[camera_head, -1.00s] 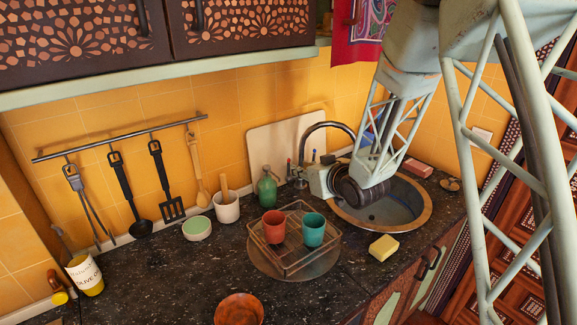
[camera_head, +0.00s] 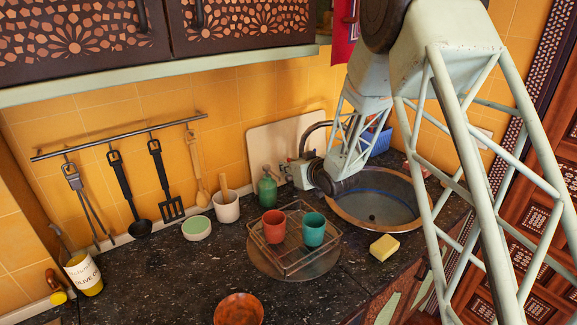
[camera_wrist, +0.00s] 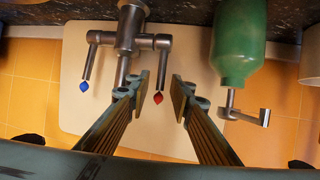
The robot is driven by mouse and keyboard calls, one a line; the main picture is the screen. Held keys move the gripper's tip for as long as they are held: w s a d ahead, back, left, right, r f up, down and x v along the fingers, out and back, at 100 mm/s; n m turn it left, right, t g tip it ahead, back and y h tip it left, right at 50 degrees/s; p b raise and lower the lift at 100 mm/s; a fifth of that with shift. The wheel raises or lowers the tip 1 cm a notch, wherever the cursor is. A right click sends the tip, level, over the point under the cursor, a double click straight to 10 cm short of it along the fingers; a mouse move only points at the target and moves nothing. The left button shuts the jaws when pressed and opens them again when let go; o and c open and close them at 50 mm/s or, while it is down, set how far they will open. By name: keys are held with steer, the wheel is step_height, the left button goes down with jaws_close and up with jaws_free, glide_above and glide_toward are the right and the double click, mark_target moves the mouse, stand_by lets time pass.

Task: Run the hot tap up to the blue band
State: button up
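The tap (camera_head: 310,126) arches at the back left of the sink (camera_head: 340,212), partly hidden behind my wrist. In the wrist view the tap body (camera_wrist: 128,38) appears inverted, with two levers. The lever with a red drop (camera_wrist: 158,97) hangs between my fingers in the picture; I cannot tell whether they touch it. The lever with a blue drop (camera_wrist: 84,86) is left of my fingers. My gripper (camera_wrist: 161,85) is open and empty. A blue band (camera_head: 375,190) runs along the inside wall of the sink. I cannot tell whether water runs or stands in it.
A green bottle (camera_head: 267,187) stands close left of the tap, also in the wrist view (camera_wrist: 240,45). A wire rack (camera_head: 285,268) with a red cup (camera_head: 273,227) and a teal cup (camera_head: 313,230) stands in front. A yellow sponge (camera_head: 384,247) lies near the sink's front.

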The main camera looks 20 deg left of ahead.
steer(key=shift+w+a+f, duration=0.15)
steer(key=shift+w+a, duration=0.1)
steer(key=shift+a, duration=0.05)
jaws_close()
stand_by(0.4)
